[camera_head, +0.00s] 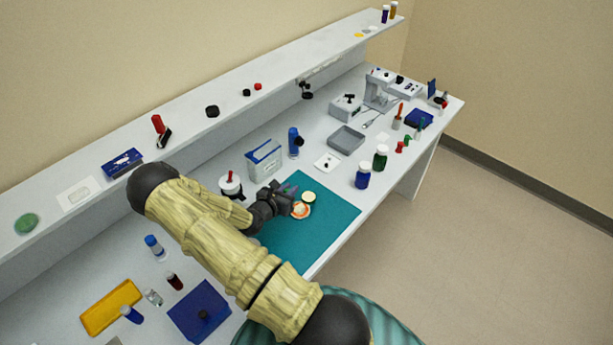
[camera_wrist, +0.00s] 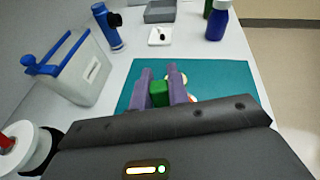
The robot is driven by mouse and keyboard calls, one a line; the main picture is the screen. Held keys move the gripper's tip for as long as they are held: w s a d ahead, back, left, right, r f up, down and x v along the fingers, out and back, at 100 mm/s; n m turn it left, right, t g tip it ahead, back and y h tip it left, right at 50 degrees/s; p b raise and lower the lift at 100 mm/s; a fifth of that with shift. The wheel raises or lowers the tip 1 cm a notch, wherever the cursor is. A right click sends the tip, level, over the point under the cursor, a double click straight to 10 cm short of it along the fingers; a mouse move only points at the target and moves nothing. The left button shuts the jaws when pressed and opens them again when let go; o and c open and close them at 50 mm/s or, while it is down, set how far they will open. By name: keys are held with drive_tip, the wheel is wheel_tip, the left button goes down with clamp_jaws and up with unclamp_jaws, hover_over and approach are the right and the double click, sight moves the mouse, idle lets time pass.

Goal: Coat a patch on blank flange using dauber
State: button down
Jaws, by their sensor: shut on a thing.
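My gripper (camera_head: 289,190) is over the teal mat, with its two purple fingers (camera_wrist: 161,88) shut on a small green piece (camera_wrist: 159,92). I take this piece to be the dauber's handle; its lower end is hidden by the fingers and gripper body. A round orange-rimmed disc with a pale middle (camera_head: 300,210) lies on the mat just beside the fingertips. In the wrist view both are mostly hidden behind the right finger. I cannot tell for sure which is the blank flange, or whether the dauber touches either.
The teal mat (camera_head: 327,228) is otherwise clear. A white-and-blue box (camera_head: 264,158), a blue cylinder (camera_head: 294,141) and a white pot with a red knob (camera_head: 230,184) stand near my gripper. Blue (camera_head: 362,175) and green (camera_head: 380,158) bottles stand beyond the mat, by a grey tray (camera_head: 346,140).

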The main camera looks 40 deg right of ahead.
drive_tip(key=s+d+m+g, duration=0.1)
drive_tip(key=d, duration=0.6)
drive_tip(key=shift+r, duration=0.35)
drive_tip(key=shift+s+a+f, duration=0.1)
drive_tip(key=shift+f, duration=0.05)
